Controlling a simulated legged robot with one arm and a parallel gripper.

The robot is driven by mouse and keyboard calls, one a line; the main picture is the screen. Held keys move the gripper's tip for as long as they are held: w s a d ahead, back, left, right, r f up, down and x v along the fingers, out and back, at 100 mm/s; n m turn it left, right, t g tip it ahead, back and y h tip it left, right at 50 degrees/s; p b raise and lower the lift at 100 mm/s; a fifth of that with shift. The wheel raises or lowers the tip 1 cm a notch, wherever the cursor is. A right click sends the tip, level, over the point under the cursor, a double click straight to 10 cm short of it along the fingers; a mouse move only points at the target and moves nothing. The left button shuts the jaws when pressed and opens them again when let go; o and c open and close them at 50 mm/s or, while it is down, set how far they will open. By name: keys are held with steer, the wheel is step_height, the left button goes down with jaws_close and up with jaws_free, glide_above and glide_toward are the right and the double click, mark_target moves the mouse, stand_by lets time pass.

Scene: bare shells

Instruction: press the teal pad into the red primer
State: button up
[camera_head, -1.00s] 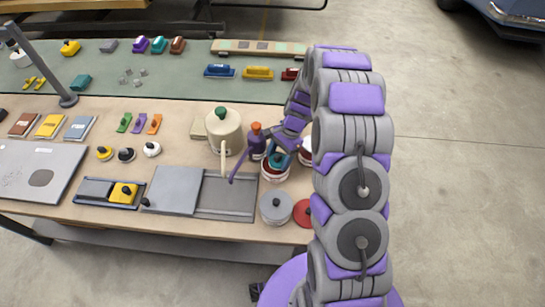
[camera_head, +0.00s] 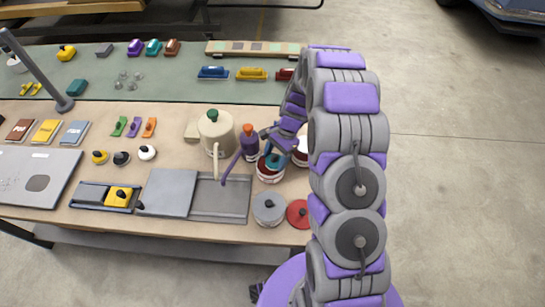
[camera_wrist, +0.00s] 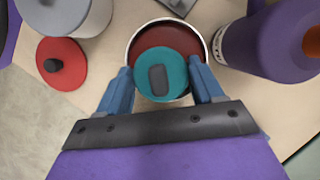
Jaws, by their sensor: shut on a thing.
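The teal pad (camera_wrist: 158,86) is a round disc with a dark grip on top. My gripper (camera_wrist: 163,84) has its two blue fingers on either side of it and is shut on it. The red primer (camera_wrist: 188,36) fills a round, pale-rimmed tin directly behind and under the pad. The pad covers the near part of the opening; I cannot tell whether it touches the primer. In the head view the teal pad (camera_head: 269,161) shows over the primer tin (camera_head: 268,176), with my gripper (camera_head: 281,146) partly hidden by my arm.
A purple bottle with an orange cap (camera_wrist: 262,42) stands close right of the tin in the wrist view. A grey lidded tin (camera_wrist: 66,14) and a red lid (camera_wrist: 62,65) lie left. The bench's front edge is close.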

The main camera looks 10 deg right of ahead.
mark_target(271, 157)
steer(key=shift+a+f, duration=0.1)
steer(key=shift+a, duration=0.75)
steer(key=shift+d, duration=0.25)
steer(key=shift+s+f+p, duration=0.1)
steer(key=shift+s+p, duration=0.05)
steer(key=shift+p, duration=0.25)
stand_by(0.7)
steer(key=shift+w+r+p, duration=0.25)
steer(key=shift+r+p, duration=0.15)
steer(key=shift+r, duration=0.2)
step_height(271, 157, up, 2)
steer(key=shift+s+d+r+p, duration=0.1)
steer(key=shift+p, duration=0.4)
steer(key=shift+r+p, duration=0.9)
steer(key=shift+r, duration=1)
